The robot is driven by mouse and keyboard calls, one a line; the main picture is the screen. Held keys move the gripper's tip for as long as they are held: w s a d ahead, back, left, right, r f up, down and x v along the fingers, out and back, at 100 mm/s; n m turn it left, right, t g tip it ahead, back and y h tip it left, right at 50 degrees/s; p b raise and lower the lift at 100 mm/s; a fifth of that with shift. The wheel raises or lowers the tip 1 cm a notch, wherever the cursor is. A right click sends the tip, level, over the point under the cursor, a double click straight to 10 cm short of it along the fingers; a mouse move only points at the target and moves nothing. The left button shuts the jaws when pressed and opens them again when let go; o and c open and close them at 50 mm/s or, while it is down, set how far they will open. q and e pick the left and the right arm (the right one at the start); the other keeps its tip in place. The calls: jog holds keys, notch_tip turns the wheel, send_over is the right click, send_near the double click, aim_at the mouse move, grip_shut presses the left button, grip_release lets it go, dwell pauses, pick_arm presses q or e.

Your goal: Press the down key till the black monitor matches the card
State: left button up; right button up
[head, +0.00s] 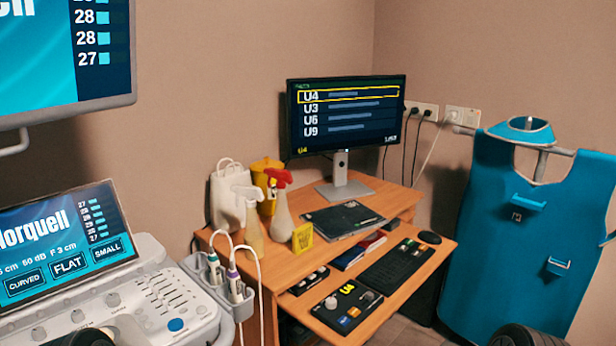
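The black monitor (345,116) stands on the desk's upper shelf. It lists U4, U3, U6 and U9; a yellow frame surrounds the top row, U4, and a yellow U4 shows at its lower left. A small yellow card (303,237) with dark marks stands at the shelf's front edge; I cannot read it. A black key panel (346,307) lies on the lower shelf, with a yellow U4 label, a round knob and orange and blue keys. I cannot tell which key is down. Neither gripper's fingers show; only dark rounded parts of mine appear at the bottom edge.
A keyboard (397,264) and mouse (429,238) lie right of the panel. Spray bottles (283,215) and a dark folder (342,218) are on the upper shelf. An ultrasound console (140,305) stands left, with probes (235,284) beside the desk. A blue apron (520,235) hangs right.

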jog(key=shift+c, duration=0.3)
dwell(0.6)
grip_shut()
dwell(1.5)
